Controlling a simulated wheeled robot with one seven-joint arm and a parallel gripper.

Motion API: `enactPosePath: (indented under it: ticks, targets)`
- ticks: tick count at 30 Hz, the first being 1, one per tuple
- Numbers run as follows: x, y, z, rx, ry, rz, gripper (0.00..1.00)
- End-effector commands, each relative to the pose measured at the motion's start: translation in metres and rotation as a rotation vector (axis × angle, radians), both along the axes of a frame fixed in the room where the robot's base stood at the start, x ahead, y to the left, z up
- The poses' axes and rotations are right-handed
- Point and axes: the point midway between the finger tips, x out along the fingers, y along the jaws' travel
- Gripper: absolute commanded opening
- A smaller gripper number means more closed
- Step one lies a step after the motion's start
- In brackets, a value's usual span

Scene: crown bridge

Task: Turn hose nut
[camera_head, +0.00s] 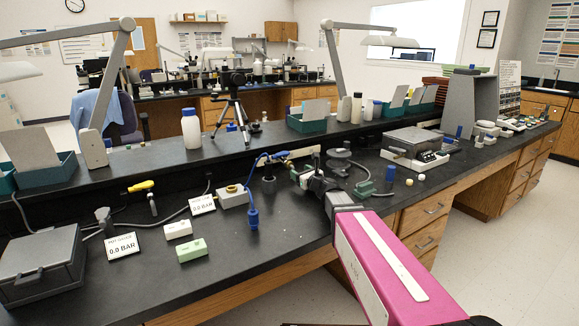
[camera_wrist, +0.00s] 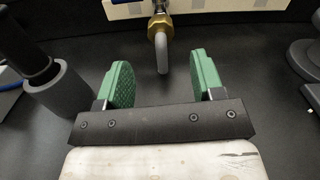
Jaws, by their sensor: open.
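The hose nut (camera_wrist: 160,27) is a brass hex nut at the top middle of the wrist view, below a cream plate. A grey hose (camera_wrist: 163,55) hangs from it toward me. My gripper (camera_wrist: 161,66) is open, with its two green ribbed pads apart and nothing between them. The nut lies ahead of the pads, roughly midway between them, and does not touch them. In the head view my gripper (camera_head: 299,176) is at the raised back ledge of the bench; the nut cannot be made out clearly there.
A grey cylinder with a dark top (camera_wrist: 58,88) stands close left of the pads. A blue hose (camera_head: 252,190) loops left of my gripper. A round grey stand (camera_head: 338,160) and a green-grey block (camera_head: 364,188) are to its right. Bench in front is fairly clear.

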Motion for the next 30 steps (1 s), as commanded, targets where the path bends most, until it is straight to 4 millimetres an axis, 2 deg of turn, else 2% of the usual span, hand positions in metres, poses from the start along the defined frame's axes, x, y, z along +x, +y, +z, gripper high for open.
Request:
enactPosePath:
  ticks: [1, 12, 17, 25, 27, 30]
  targets:
    - [0.01, 0.005, 0.0, 0.0, 0.0, 0.001, 0.61]
    - [0.062, 0.04, -0.001, 0.0, 0.0, 0.0, 0.61]
    - [0.072, 0.047, 0.0, 0.0, 0.0, -0.001, 0.61]
    - [0.072, 0.048, 0.0, 0.0, 0.0, -0.001, 0.61]
    - [0.071, 0.048, 0.0, 0.0, 0.0, -0.001, 0.39]
    - [0.071, 0.048, 0.0, 0.0, 0.0, -0.001, 0.12]
